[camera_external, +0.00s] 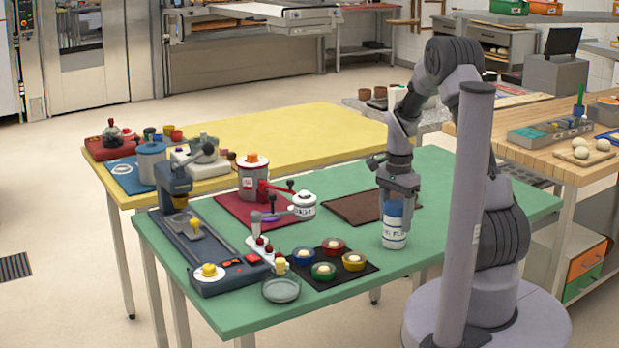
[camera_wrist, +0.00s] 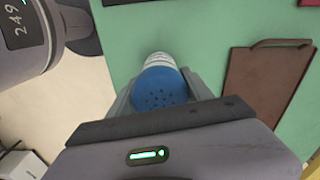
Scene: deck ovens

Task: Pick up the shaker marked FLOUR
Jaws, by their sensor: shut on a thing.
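The flour shaker (camera_external: 394,236) has a white body with dark lettering, partly readable as "FL", and a blue cap. It stands upright at the right part of the green table (camera_external: 440,190). My gripper (camera_external: 397,198) comes down from above and is shut on the shaker near its blue top. In the wrist view the blue perforated cap of the shaker (camera_wrist: 160,88) sits between the fingers of my gripper (camera_wrist: 160,95). I cannot tell whether its base touches the table or hangs just above it.
A brown board (camera_external: 352,206) lies behind the shaker. A black mat (camera_external: 345,279) with several coloured bowls is left of it, beside a glass dish (camera_external: 281,289). A dark machine (camera_external: 215,250) fills the table's left side. A yellow table (camera_external: 300,130) stands behind.

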